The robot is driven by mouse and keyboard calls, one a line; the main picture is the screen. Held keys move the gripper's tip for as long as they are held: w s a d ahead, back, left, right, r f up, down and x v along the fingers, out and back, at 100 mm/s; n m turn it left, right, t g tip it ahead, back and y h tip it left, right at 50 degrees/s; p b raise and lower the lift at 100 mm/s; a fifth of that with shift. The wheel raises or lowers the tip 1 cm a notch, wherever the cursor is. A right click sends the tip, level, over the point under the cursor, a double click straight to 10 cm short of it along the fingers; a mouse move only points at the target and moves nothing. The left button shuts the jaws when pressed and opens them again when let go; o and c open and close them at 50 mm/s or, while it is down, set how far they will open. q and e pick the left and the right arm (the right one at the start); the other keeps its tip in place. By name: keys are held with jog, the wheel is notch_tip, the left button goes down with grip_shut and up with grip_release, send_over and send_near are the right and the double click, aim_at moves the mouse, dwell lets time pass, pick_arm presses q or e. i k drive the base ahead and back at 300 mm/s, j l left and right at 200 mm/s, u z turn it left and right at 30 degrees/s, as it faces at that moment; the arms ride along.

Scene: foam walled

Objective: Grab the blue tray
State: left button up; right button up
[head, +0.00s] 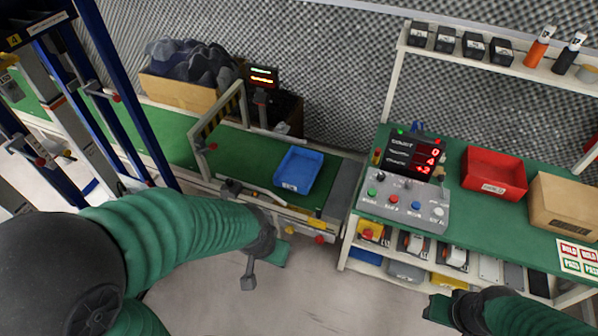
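The blue tray (298,170) lies on the green conveyor belt, near its right end, in the middle of the head view. It looks empty and has a small label on its front wall. My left gripper (264,268) is in front of the conveyor, below and left of the tray in the picture. Its fingers are apart with nothing between them, and it does not touch the tray. My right gripper (441,297) is at the lower right, in front of the workbench. Its fingers look apart and empty, clear of the tray.
A workbench (455,222) at right carries a control box (403,205), a red bin (493,174) and a cardboard box (565,205). A guard frame (222,115) crosses the belt left of the tray. Red and yellow buttons line the conveyor's front edge. Blue posts stand at left.

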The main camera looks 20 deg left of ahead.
aim_at(298, 170)
jog(key=i+j+z, duration=0.1)
jog(key=j, duration=0.25)
jog(key=i+j, duration=0.3)
jog(key=i+j+z, duration=0.15)
jog(key=j, duration=0.25)
jog(key=i+j, duration=0.25)
jog(key=j, duration=0.15)
jog(key=i+j+z, duration=0.15)
jog(key=j, duration=0.25)
jog(key=i+j, duration=0.15)
jog(key=j, duration=0.25)
jog(key=i+j+z, duration=0.15)
jog(key=j, duration=0.25)
jog(key=i+j, duration=0.15)
jog(key=j, duration=0.25)
jog(key=z, duration=0.05)
